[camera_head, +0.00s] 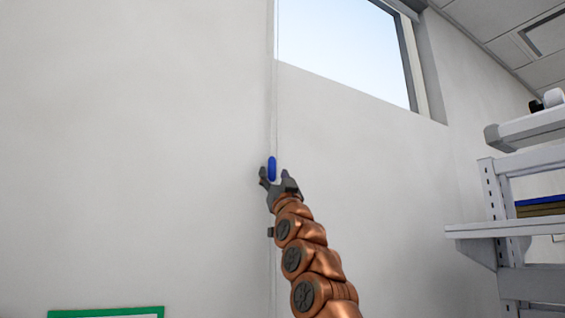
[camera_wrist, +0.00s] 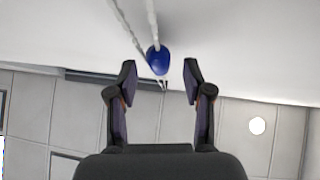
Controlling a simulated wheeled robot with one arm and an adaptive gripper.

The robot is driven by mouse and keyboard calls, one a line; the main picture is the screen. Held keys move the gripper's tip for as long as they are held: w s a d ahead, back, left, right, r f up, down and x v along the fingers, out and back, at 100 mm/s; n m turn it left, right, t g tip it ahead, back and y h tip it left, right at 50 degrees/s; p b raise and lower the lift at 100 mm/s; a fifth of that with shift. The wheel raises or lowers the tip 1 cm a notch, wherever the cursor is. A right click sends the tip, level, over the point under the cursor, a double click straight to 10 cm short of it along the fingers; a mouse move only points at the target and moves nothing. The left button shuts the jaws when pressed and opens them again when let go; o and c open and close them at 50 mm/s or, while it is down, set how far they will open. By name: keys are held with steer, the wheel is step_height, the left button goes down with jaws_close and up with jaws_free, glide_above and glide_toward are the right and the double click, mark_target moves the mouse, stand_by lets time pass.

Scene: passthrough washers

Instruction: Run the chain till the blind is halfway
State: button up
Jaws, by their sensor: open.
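A thin pale chain (camera_head: 276,110) hangs down the white wall beside the left edge of the window (camera_head: 345,55). A blue piece (camera_head: 272,169) is on the chain; it also shows in the wrist view (camera_wrist: 158,60), with two chain strands meeting at it. My gripper (camera_head: 274,174) is open at the blue piece. In the wrist view its two fingertips (camera_wrist: 160,72) stand on either side of and just short of the blue piece, apart from it. The blind's lower edge cannot be made out clearly; the window looks mostly clear.
Grey shelving (camera_head: 505,230) with items on it stands at the right. A green-edged board (camera_head: 105,312) shows at the bottom left. The wall around the chain is bare.

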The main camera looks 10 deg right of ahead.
steer(key=shift+p+x, duration=1.1)
steer(key=shift+w+r+p, duration=0.25)
steer(key=shift+w+p, duration=0.05)
steer(key=shift+p, duration=0.2)
jaws_close()
